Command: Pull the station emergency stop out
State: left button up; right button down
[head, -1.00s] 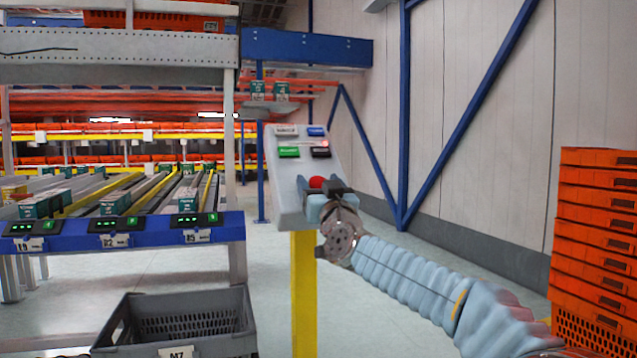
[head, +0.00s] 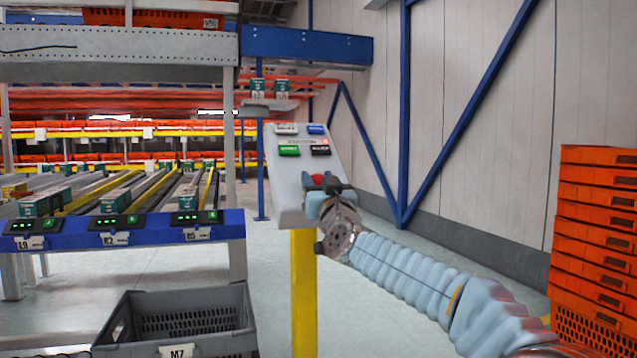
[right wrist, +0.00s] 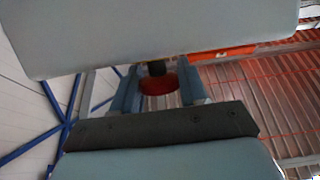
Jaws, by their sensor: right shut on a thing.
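The station emergency stop is a red knob (head: 317,179) low on a grey sloped control panel (head: 289,208), which stands on a yellow post. My right gripper (head: 326,190) is at the knob and shut on it, with its light blue finger and dark tip covering the knob's lower and right parts. In the right wrist view the red knob (right wrist: 160,83) shows between the large blue-grey gripper parts, with a dark stem above it. How the pads touch it is partly hidden. My left gripper is not in view.
Green, blue, white and black buttons (head: 290,150) sit above the knob on the panel. A grey tote (head: 190,345) stands at lower left, before a flow rack (head: 125,235). Orange totes (head: 595,240) are stacked at right. Open floor lies behind the post.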

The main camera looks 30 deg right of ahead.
jog(key=shift+s+r, duration=0.3)
jog(key=shift+r, duration=0.2)
jog(key=shift+f, duration=0.1)
jog(key=c, duration=0.6)
grip_release()
jog(key=shift+s, duration=0.1)
jog(key=b+v, duration=0.1)
jog(key=v, duration=1.2)
jog(key=shift+s+a+f, duration=0.2)
jog(key=shift+s+f, duration=0.05)
